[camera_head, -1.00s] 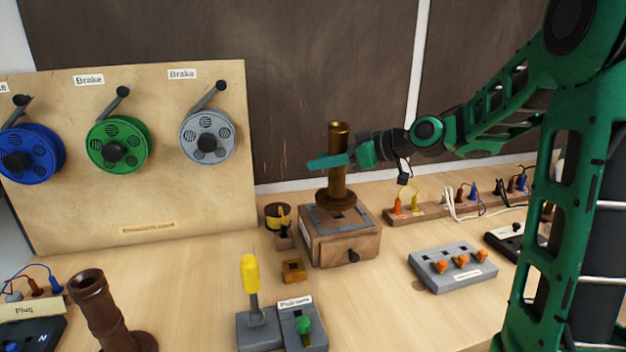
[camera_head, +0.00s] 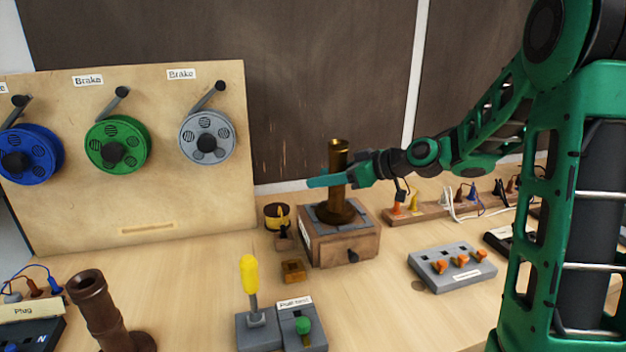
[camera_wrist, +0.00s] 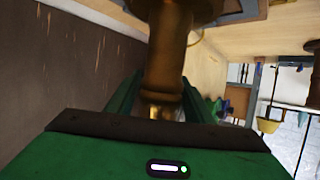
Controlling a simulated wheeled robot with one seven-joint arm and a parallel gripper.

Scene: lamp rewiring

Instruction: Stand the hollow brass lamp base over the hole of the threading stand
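The hollow brass lamp base (camera_head: 338,207) stands upright on top of the wooden threading stand (camera_head: 340,247), its round foot on the stand's grey top. The foot covers the stand's hole, so I cannot see how well they line up. My gripper (camera_head: 328,180) reaches in from the right, level with the middle of the column, one finger in front of it. In the wrist view the brass column (camera_wrist: 166,60) runs between the two green fingers, which lie close along both its sides. My gripper looks shut on the column.
A brown turned column (camera_head: 95,310) stands front left. A yellow-handled lever (camera_head: 250,285) and a small green-knobbed switch box (camera_head: 303,325) stand in front. A grey box with orange knobs (camera_head: 452,267) lies to the right. The spool board (camera_head: 130,200) stands behind left.

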